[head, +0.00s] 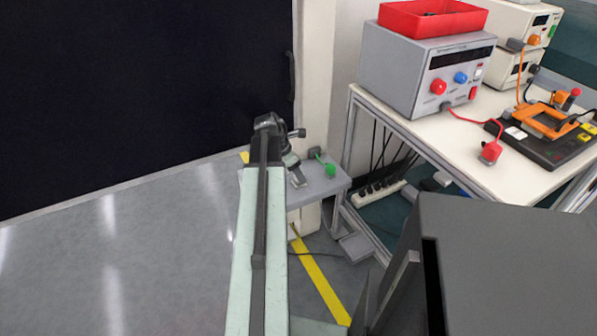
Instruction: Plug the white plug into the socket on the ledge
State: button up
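A small grey ledge (325,186) stands past the end of my arm, beside the pale wall post. A grey block (317,153), possibly the socket, sits at its back edge, and a green lead runs from it to a green plug (330,170) on the ledge. My gripper (297,179) is over the left part of the ledge, seen from behind and small. Its fingers are partly hidden by my arm, so I cannot tell whether it is open or holds anything. I cannot make out a white plug.
A white-topped trolley (424,140) on the right bears a grey power unit (411,80), a red tray (402,20) and a red plug (490,152). A white power strip (378,191) lies below. The grey floor (150,250) at left is clear.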

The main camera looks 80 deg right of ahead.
jog(key=p+v, duration=0.3)
jog(key=v, duration=0.2)
jog(key=shift+w+a+r+p, duration=0.1)
jog(key=shift+r+p, duration=0.1)
jog(key=shift+p, duration=0.2)
